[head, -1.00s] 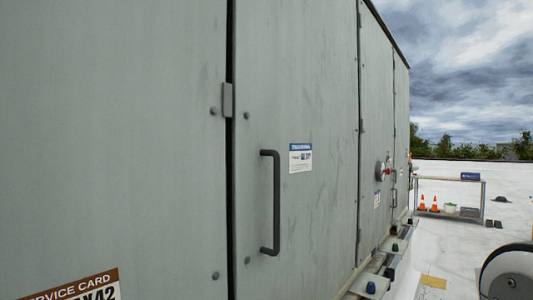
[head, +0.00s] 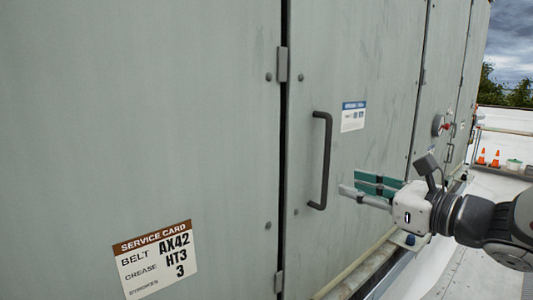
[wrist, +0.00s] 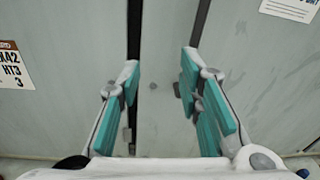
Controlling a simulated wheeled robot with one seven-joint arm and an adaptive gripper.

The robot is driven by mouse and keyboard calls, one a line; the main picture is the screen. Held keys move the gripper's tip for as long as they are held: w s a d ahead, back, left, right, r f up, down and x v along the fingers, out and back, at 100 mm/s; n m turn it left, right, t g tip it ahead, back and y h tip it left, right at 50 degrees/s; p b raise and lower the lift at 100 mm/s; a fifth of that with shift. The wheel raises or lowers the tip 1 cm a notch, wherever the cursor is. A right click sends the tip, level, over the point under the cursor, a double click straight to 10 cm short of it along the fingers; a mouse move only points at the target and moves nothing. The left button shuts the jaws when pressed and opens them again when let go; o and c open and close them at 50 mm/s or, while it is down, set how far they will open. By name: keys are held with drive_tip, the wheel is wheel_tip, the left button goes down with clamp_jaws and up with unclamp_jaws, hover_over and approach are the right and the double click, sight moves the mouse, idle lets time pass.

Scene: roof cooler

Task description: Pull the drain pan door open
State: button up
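A grey cabinet door (head: 360,60) with a dark vertical bar handle (head: 327,160) fills the middle of the head view. The door looks shut, with a dark seam on its left. My gripper (head: 352,183) reaches in from the right, its fingers pointing left near the handle's lower half. In the wrist view my gripper (wrist: 160,62) is open, with teal-padded fingers apart and nothing between them but the panel behind. A dark bar, seemingly the handle (wrist: 202,20), runs up from behind the right fingertip. I cannot tell whether they touch.
A service card (head: 156,258) is on the left panel; a blue-topped label (head: 353,116) is on the door. A hinge (head: 282,64) sits on the seam. Further right are a red-centred round fitting (head: 439,126) and orange cones (head: 488,158). A ledge (head: 355,270) runs below the door.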

drive_tip(key=w+a+r+m+t+h+p, duration=0.1)
drive_tip(key=w+a+m, duration=0.1)
drive_tip(key=w, duration=1.2)
drive_tip(key=shift+w+a+m+t+h, duration=0.15)
drive_tip(key=shift+a+m+t+h, duration=0.15)
drive_tip(key=shift+m+t, duration=0.1)
drive_tip(key=shift+c, duration=0.4)
clamp_jaws()
